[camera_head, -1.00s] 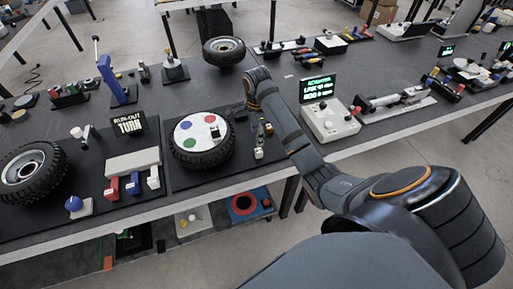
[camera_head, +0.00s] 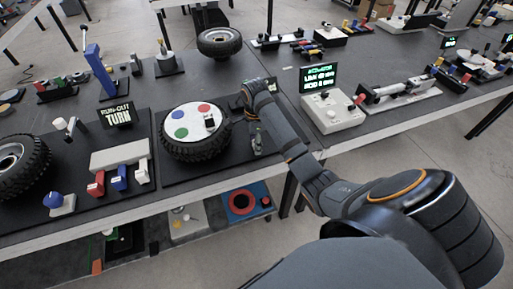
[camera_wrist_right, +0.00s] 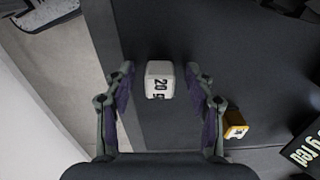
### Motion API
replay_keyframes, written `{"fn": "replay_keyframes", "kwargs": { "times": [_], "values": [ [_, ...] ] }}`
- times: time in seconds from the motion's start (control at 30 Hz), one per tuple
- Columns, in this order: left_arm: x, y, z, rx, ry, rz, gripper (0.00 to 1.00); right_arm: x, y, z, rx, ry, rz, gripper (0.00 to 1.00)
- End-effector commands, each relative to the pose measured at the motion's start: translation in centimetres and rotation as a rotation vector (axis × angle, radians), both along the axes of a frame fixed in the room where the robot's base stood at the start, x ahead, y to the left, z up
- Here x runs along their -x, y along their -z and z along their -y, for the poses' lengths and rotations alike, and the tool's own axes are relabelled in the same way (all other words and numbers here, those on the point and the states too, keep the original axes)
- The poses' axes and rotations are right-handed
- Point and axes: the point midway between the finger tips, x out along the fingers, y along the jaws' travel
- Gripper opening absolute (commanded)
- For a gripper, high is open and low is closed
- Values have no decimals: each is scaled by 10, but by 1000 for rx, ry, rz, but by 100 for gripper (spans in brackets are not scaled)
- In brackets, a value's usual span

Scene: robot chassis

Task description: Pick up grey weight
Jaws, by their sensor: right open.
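The grey weight (camera_wrist_right: 159,80), a pale block marked "20 g", shows in the right wrist view. It stands between the spread fingers of my right gripper (camera_wrist_right: 158,70), with a gap on both sides. My right gripper is open and holds nothing. In the head view, my right gripper (camera_head: 258,143) points down beside the wheel with the white disc, over the mat's right part. There it hides most of the small weights. My left gripper is not in view.
A yellow weight (camera_wrist_right: 235,125) and a black sign (camera_wrist_right: 308,148) lie close to the right finger. The wheel (camera_head: 196,143) with coloured dots is left of the gripper, and a console (camera_head: 331,112) is to the right. The table edge is near.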

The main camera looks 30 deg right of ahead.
Motion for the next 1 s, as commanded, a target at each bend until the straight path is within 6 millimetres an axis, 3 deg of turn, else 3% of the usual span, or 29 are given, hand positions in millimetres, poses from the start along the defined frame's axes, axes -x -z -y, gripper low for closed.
{"fn": "replay_keyframes", "kwargs": {
  "times": [0.23,0.57,0.87,1.0],
  "values": [
    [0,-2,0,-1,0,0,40,-1,3,0,1,0,3,53],
    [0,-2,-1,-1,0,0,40,0,3,0,1,0,3,11],
    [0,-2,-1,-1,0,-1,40,-1,1,0,1,0,3,11],
    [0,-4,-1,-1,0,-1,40,-1,-11,0,1,0,5,11]
  ]
}}
